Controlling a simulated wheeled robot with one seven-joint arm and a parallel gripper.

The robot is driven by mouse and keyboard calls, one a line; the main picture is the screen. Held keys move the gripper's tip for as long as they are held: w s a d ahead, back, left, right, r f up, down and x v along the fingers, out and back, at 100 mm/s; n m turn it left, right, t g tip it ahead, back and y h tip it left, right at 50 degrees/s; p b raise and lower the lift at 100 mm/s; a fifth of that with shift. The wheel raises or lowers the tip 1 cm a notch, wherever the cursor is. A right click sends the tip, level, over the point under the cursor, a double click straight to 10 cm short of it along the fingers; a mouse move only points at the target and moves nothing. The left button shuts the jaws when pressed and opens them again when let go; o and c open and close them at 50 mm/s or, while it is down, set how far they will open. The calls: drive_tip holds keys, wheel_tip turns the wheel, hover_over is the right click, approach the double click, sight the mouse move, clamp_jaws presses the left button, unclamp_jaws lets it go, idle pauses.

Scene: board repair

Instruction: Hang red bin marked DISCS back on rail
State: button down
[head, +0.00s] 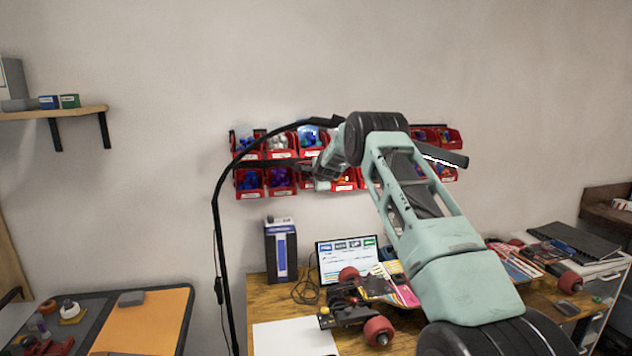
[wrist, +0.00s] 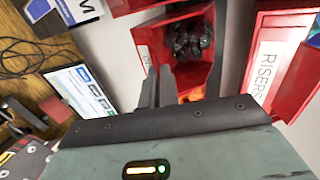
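A red bin (wrist: 178,42) with dark round pieces in it sits at my fingertips in the wrist view. A pale label shows on its front, too oblique to read, so I cannot confirm the DISCS mark. My gripper (wrist: 158,88) has its two dark fingers close together at the bin's front wall, seemingly pinching it. The bin sits at an angle to the neighbouring bin. In the head view my gripper (head: 322,176) is at the lower row of wall bins, and my arm hides part of that row. Whether the bin touches the rail is hidden.
A red bin labelled RISERS (wrist: 275,65) is close on the right in the wrist view. Other red bins (head: 250,183) hang in two rows. Below are a bench (head: 262,290) with a screen (head: 347,257), a blue-and-white box (head: 281,250) and a skateboard part with red wheels (head: 378,331).

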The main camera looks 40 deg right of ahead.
drive_tip(key=shift+f+b, duration=0.7)
drive_tip(key=shift+f, duration=0.05)
idle(0.4)
drive_tip(key=c, duration=1.6)
unclamp_jaws()
drive_tip(key=b+v, duration=0.7)
drive_tip(key=v, duration=1)
drive_tip(key=shift+s+r, duration=0.15)
drive_tip(key=shift+s, duration=0.05)
